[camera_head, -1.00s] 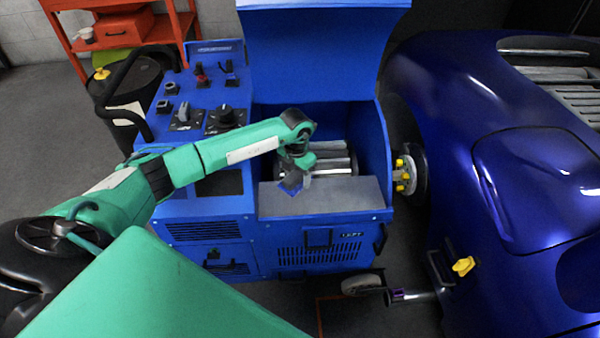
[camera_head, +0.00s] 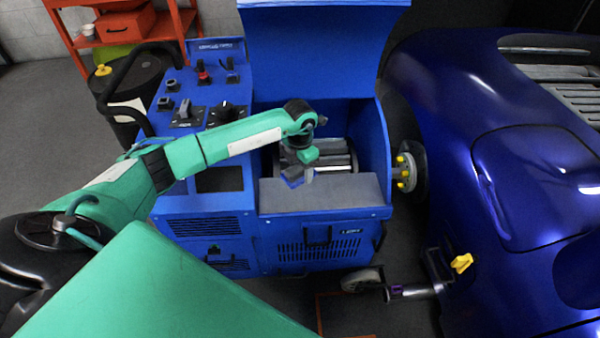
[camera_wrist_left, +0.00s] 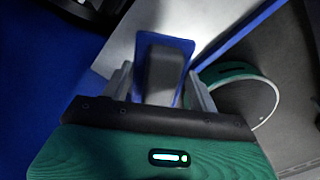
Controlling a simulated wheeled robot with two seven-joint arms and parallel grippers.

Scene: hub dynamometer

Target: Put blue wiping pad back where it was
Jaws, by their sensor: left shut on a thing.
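The blue wiping pad (camera_wrist_left: 178,42) shows in the left wrist view as a blue plate with a dark grey grip block. My left gripper (camera_wrist_left: 160,88) has a finger on either side of that block and is shut on it. In the head view my left gripper (camera_head: 299,172) is over the open bay of the blue dynamometer (camera_head: 290,232), in front of the metal rollers and close to the grey ledge. Only a small part of the pad (camera_head: 291,181) shows there. I cannot tell whether the pad touches the ledge. My right gripper is not in view.
The grey ledge (camera_head: 340,192) is bare to the right of my gripper. The metal rollers (camera_head: 338,160) lie behind it. The raised blue lid (camera_head: 320,50) and the bay's side wall enclose the space. A blue car (camera_head: 490,160) stands at the right, beside the yellow-studded hub (camera_head: 403,172).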

